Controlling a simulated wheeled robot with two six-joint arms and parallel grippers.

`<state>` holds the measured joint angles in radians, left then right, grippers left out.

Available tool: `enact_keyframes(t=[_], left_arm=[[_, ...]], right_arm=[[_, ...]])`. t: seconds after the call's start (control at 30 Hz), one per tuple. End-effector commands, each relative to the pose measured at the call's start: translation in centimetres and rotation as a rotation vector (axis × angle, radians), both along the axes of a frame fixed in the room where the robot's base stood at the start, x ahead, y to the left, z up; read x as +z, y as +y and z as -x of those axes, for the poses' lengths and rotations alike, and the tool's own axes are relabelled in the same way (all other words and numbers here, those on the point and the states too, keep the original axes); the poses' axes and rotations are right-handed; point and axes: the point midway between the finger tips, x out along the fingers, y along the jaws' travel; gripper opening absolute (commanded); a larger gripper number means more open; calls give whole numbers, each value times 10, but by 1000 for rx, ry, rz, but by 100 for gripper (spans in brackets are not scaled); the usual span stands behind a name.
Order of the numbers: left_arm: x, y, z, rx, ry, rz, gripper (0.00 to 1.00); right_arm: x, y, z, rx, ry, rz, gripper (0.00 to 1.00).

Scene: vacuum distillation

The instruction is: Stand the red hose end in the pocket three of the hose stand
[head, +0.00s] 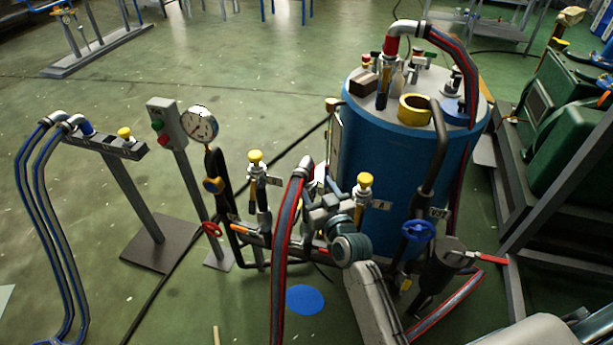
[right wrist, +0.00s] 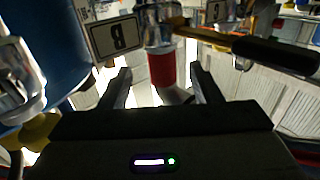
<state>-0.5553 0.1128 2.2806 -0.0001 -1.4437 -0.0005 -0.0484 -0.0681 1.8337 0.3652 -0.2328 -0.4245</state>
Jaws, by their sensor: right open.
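A red-collared hose end (head: 307,168) with a silver elbow and red-striped hose is upright near the valve pipes in the head view. In the right wrist view its red collar (right wrist: 162,69) shows between or just beyond the fingertips. My right gripper (head: 318,196) is open at this hose end; its spread fingers (right wrist: 162,80) also show in the wrist view, with a gap on each side of the collar. The hose stand (head: 112,146) is at the left, with silver blue-hose ends at its left part. Its pocket numbers cannot be read. My left gripper is not seen.
Yellow-capped valves (head: 364,181) flank the gripper. A blue tank (head: 400,150) stands behind, with another red-collared hose (head: 391,46) on top.

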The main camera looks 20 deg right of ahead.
Motion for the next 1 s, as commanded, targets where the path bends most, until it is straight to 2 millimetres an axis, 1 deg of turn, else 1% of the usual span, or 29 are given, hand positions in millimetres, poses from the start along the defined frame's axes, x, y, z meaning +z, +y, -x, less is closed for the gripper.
enact_keyframes(t=[0.17,0.43,0.57,0.77,0.9,0.97,1.0], left_arm=[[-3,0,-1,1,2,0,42],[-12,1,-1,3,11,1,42],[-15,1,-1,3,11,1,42],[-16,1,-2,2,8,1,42],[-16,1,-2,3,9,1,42],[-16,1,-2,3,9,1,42],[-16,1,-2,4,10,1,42]], right_arm=[[-1,2,-13,0,1,-1,57],[-5,6,-51,0,1,0,57],[-6,7,-58,0,2,0,57],[-6,7,-58,0,2,0,57],[-6,7,-58,0,2,0,30],[-6,7,-58,0,2,0,18],[-6,7,-58,0,2,0,10]])
